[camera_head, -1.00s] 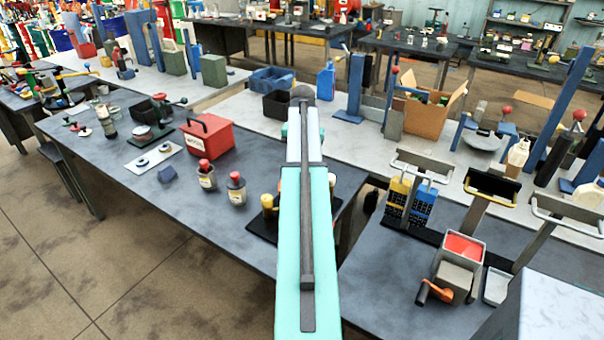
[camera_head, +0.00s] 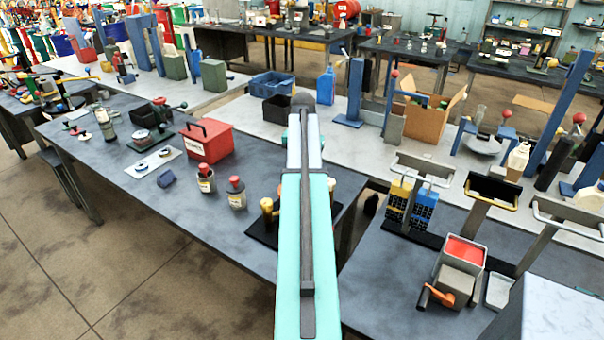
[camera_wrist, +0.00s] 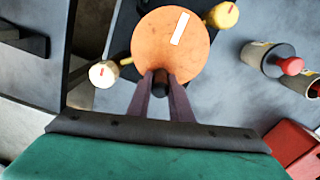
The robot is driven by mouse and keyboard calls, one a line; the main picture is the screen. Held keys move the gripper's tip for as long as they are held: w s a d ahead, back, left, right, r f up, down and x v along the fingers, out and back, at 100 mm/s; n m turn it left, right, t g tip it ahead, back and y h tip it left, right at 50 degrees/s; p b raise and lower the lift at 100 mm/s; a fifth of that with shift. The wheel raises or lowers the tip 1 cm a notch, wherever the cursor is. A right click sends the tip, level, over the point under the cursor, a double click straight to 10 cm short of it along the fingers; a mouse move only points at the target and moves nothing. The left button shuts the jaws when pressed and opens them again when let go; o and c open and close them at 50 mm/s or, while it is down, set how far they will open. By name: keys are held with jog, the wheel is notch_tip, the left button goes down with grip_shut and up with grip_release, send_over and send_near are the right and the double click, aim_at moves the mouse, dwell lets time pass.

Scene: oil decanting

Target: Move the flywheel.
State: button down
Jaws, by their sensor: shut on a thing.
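An orange-brown disc with a white stripe, which I take as the flywheel (camera_wrist: 170,48), is in the upper middle of the wrist view. My gripper (camera_wrist: 162,84) has its dark purple fingers close together at the disc's near edge, around a small dark part there. The grip point is partly hidden by the fingers.
Two pale bottles with red caps (camera_head: 206,180) (camera_head: 237,193) stand left of the arm. A red box (camera_head: 207,142) is behind them. A grey box with a red inside (camera_head: 462,252) and an orange crank (camera_head: 440,296) is on the right table. The left table's front is clear.

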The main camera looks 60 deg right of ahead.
jog(key=shift+s+m, duration=0.1)
jog(key=shift+m, duration=0.2)
jog(key=c, duration=1.6)
grip_release()
jog(key=shift+r, duration=0.15)
jog(key=shift+r+p, duration=3.8)
jog(key=shift+r, duration=2.95)
